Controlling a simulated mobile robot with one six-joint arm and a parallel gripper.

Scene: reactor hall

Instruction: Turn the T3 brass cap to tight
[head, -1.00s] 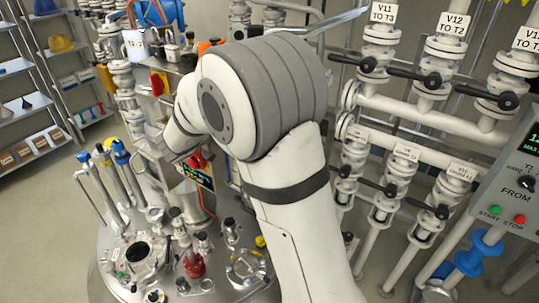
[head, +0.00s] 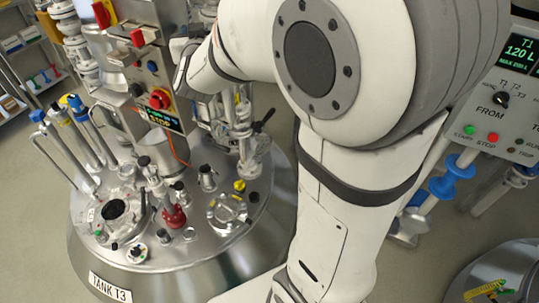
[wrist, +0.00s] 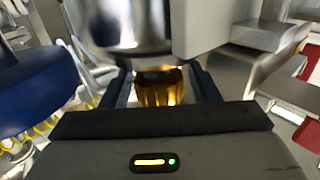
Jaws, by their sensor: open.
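In the wrist view, the brass cap (wrist: 160,87), ribbed and gold-coloured, sits directly below a shiny metal cylinder. My gripper (wrist: 162,90) is open, with one dark finger on each side of the cap. I cannot tell whether either finger touches it. In the head view, tank T3 (head: 190,262) is at the left, with its name plate on the front rim.
A dark blue round part (wrist: 38,88) is close at the left of the wrist view. A grey block (wrist: 215,25) is close at the upper right. In the head view, the tank lid carries several fittings, including a red one (head: 174,217). A pump panel (head: 510,100) stands at the right.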

